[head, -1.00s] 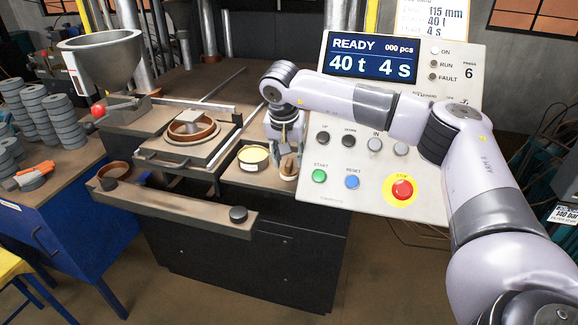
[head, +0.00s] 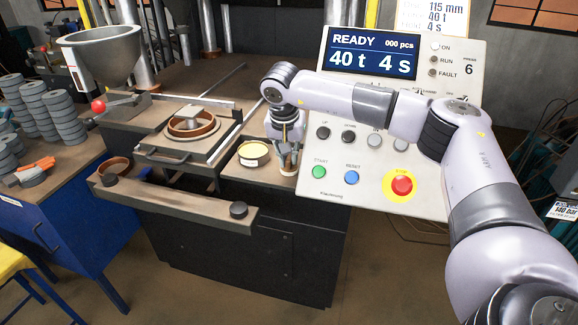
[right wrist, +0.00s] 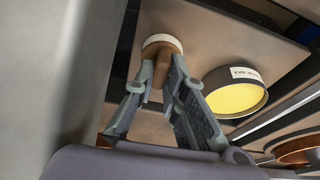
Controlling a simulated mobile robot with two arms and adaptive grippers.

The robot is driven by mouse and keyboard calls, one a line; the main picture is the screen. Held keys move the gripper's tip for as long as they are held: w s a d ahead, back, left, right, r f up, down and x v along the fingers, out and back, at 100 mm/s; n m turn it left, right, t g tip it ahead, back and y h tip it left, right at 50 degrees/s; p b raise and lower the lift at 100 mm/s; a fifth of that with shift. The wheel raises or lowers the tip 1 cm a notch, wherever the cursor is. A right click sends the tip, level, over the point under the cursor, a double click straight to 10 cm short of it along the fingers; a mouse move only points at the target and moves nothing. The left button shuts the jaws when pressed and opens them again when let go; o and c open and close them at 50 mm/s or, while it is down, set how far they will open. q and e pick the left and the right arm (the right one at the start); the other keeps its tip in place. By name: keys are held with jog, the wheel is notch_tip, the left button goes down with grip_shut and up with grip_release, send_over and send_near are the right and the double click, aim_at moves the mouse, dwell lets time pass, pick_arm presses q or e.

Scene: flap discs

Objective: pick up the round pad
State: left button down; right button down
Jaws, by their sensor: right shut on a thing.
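The round pad (right wrist: 161,41) shows in the right wrist view as a pale disc with a brown handle, at the top centre. My right gripper (right wrist: 163,72) has its fingers on both sides of the handle and is shut on it. In the head view the pad (head: 288,169) is small and partly hidden under my right gripper (head: 289,151). It is at the right end of the brown worktop, beside the round tin. I cannot tell whether it touches the surface. My left gripper is not in view.
A tin of yellow paste (head: 253,153) stands just left of the pad. The control panel (head: 345,185) with its buttons rises close on the right. A square plate with a ring mould (head: 190,125) and a metal hopper (head: 103,55) are further left.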

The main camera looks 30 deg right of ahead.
aim_at(289, 157)
jog(key=shift+r, duration=0.1)
jog(key=shift+r, duration=0.25)
notch_tip(289, 157, up, 19)
jog(key=b, duration=0.2)
jog(key=shift+r, duration=0.15)
jog(key=c, duration=2.2)
grip_release()
jog(key=shift+c, duration=0.2)
grip_shut()
